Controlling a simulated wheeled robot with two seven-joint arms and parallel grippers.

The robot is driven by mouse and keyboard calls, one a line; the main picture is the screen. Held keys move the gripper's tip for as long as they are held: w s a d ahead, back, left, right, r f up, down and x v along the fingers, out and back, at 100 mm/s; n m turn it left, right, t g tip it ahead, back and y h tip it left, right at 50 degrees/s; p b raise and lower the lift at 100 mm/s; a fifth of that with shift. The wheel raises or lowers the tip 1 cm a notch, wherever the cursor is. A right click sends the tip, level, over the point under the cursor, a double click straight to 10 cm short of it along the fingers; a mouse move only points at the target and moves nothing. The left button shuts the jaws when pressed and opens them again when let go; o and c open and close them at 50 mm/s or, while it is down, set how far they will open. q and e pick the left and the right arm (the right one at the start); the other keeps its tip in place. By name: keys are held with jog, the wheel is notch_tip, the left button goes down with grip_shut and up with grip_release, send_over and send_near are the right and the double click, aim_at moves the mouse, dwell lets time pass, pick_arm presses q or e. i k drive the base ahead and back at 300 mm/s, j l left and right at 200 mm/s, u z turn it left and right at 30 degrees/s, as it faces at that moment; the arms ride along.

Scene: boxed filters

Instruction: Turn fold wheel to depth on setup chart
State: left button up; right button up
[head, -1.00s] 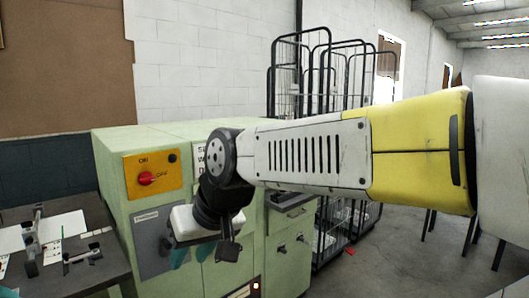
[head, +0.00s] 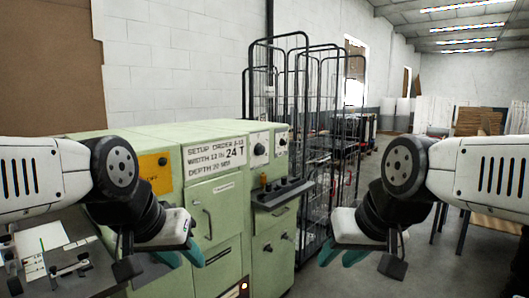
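The setup chart (head: 214,157) is a white sign on the green machine (head: 155,146). It reads "SETUP ORDER", with a width line and a depth line that seems to say 20. Round dials (head: 258,150) sit on the machine's right panel. I cannot tell which part is the fold wheel. My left gripper (head: 182,257) hangs before the machine's front, below the chart. Its teal fingers are apart and empty. My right gripper (head: 341,253) is to the right of the machine, in front of the cages, its teal fingers also apart and empty. Neither touches the machine.
A dark control shelf (head: 280,193) with small knobs juts from the machine's right part. Black wire cages (head: 312,150) stand behind it on the right. A dark table (head: 75,282) with papers and metal parts is at lower left. Floor between the grippers is partly clear.

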aim_at(259, 149)
jog(key=i+u, duration=0.35)
jog(key=i, duration=1.25)
